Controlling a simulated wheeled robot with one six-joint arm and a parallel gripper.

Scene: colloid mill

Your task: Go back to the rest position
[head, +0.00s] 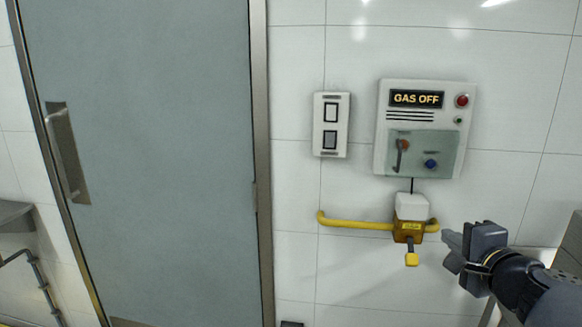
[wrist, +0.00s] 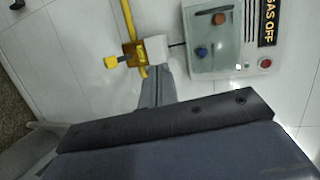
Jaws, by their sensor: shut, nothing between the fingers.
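My gripper (head: 448,250) is at the lower right of the head view, pointing left toward the wall. Its fingers are shut and hold nothing. In the wrist view the shut fingers (wrist: 155,88) point up toward the yellow pipe and the white valve box. A gas panel (head: 424,128) reading "GAS OFF" hangs on the tiled wall above and left of the gripper. Below it, a yellow gas pipe (head: 355,222) carries a valve (head: 409,232) with a white top and a yellow handle. Whether the fingertips touch the pipe cannot be told.
A grey door (head: 150,150) with a metal handle (head: 62,150) fills the left. A double switch plate (head: 331,124) is between door and panel. A grey counter edge (head: 12,212) shows at far left. The wall below the pipe is clear.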

